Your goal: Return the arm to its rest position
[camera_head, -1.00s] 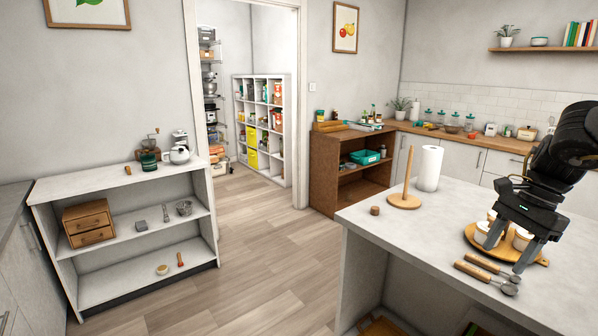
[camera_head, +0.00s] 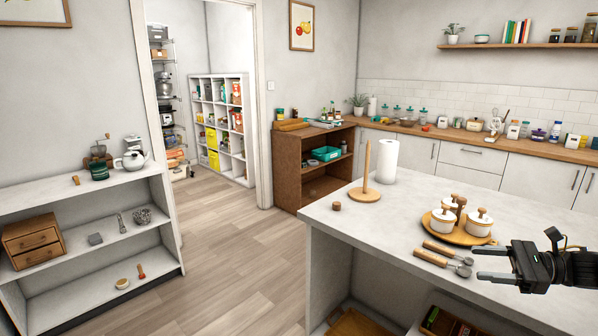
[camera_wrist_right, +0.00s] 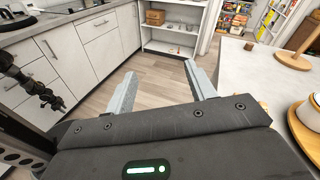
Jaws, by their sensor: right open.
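My right gripper (camera_head: 478,263) is at the lower right of the head view, in front of the white island's edge. Its two fingers are apart and point left, with nothing between them. In the right wrist view its fingers (camera_wrist_right: 160,85) are spread over open floor. The gripper is apart from the round wooden tray (camera_head: 433,229) and its white lidded jars (camera_head: 479,224). My left gripper is not in the head view. A dark arm part shows at the left edge of the right wrist view; I cannot tell its gripper's state.
The white island (camera_head: 345,212) holds a paper towel roll (camera_head: 388,161), a wooden stand (camera_head: 365,195), a small wooden piece (camera_head: 337,206) and wood-handled utensils (camera_head: 432,258) near the right gripper. A white shelf (camera_head: 75,190) stands at left. The floor (camera_head: 230,250) between is clear.

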